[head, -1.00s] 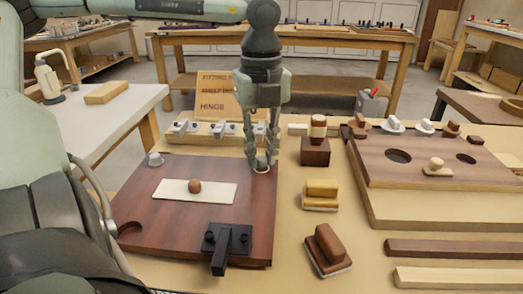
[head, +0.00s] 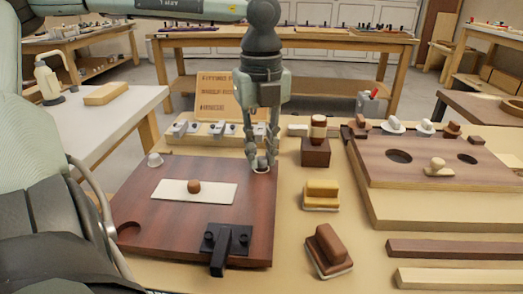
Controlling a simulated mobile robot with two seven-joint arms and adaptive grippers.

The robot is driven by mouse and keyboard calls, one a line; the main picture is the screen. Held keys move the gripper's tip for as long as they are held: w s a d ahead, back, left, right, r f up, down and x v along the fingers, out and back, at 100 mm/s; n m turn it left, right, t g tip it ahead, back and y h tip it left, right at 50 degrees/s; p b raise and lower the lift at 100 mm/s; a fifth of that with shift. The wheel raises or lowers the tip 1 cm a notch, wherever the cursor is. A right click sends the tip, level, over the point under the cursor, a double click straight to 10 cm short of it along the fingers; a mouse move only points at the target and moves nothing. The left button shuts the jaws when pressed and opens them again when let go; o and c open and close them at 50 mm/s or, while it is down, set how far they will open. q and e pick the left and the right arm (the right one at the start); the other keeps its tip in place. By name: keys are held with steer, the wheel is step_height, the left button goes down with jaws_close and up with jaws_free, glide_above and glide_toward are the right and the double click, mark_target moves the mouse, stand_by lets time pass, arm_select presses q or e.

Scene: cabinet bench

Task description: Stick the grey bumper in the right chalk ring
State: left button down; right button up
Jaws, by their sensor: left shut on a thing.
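My left gripper (head: 262,158) points down over the right rear corner of the dark red-brown board (head: 170,229). It is shut on the small grey bumper (head: 263,162), which the fingertips partly hide. A pale chalk ring (head: 262,172) shows on the board right at the bumper's base. I cannot tell whether the bumper touches the board. Another light grey bumper (head: 155,160) sits at the board's left rear corner. My right gripper is not in view.
Brown (head: 328,249) and yellow (head: 321,195) handled blocks stand to the right. A holed panel (head: 430,155) lies farther right.

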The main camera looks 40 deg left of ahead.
arm_select(q)
steer(key=shift+f+b, duration=0.4)
steer(key=shift+b, duration=0.05)
stand_by(0.5)
steer(key=shift+s+d+f+b, duration=0.1)
steer(key=shift+s+f+b, duration=0.1)
steer(key=shift+b, duration=0.15)
stand_by(1.8)
stand_by(0.6)
steer(key=c, duration=1.3)
jaws_free()
steer(key=shift+w+r, duration=0.1)
steer(key=shift+c, duration=0.2)
steer(key=o, duration=0.4)
steer(key=shift+r, duration=0.1)
steer(key=shift+w+r, duration=0.1)
